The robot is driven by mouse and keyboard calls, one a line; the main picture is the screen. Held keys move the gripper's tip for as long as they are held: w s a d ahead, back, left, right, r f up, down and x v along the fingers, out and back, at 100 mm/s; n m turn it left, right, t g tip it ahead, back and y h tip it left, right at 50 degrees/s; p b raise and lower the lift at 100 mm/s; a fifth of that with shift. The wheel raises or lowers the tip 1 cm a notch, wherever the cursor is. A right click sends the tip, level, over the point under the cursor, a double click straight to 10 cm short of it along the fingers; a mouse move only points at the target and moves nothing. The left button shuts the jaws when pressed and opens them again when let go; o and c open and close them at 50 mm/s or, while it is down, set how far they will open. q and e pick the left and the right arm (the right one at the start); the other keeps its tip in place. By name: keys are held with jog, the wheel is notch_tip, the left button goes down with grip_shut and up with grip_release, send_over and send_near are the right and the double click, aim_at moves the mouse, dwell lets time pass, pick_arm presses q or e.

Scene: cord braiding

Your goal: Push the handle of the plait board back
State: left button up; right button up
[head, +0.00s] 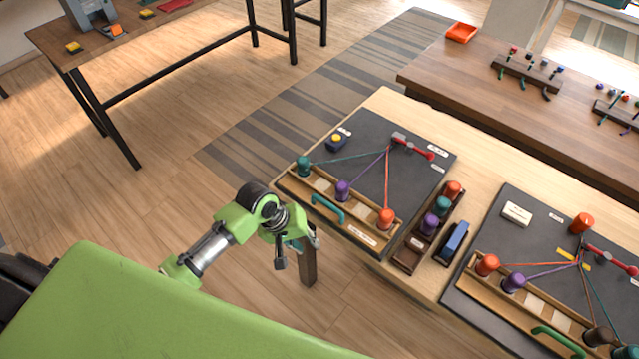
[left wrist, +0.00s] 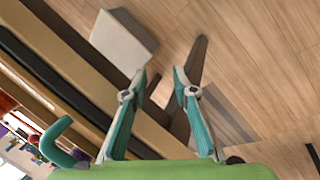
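The near plait board (head: 365,160) is a dark panel on the light wooden table. Along its front runs a wooden bar (head: 318,188) with teal, purple and orange spools and a teal handle (head: 327,209). Cords run from the spools to a red-tipped clamp (head: 412,146) at the back. My left gripper (head: 300,244) is just off the table's front edge, below and apart from the handle. The left wrist view shows its two teal fingers (left wrist: 160,80) spread with nothing between them, and the teal handle (left wrist: 56,140) left of them. My right gripper is out of view.
A second plait board (head: 540,245) with a green handle (head: 558,341) lies to the right. A spool rack (head: 409,252) and a blue block (head: 454,243) stand between the boards. Open floor lies to the left.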

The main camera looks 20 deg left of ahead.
aim_at(323, 201)
pick_arm(q)
jog(key=w+a+r+n+g+h+p, duration=0.1)
jog(key=w+a+r+n, duration=0.15)
jog(key=r, duration=0.55)
jog(key=w+a+r+n, duration=0.1)
jog(key=w+r+n, duration=0.15)
jog(key=r, duration=0.65)
jog(key=w+a+r+n+g+h+p, duration=0.1)
jog(key=w+r+n, duration=0.15)
jog(key=r, duration=0.55)
jog(key=shift+n, duration=0.45)
jog(key=x, duration=0.4)
jog(key=p+x, duration=0.1)
jog(key=x, duration=0.2)
jog(key=p+x, duration=0.1)
jog(key=x, duration=0.3)
jog(key=shift+s+f, duration=0.4)
jog(key=shift+d+f, duration=0.35)
jog(key=shift+f, duration=0.3)
grip_shut()
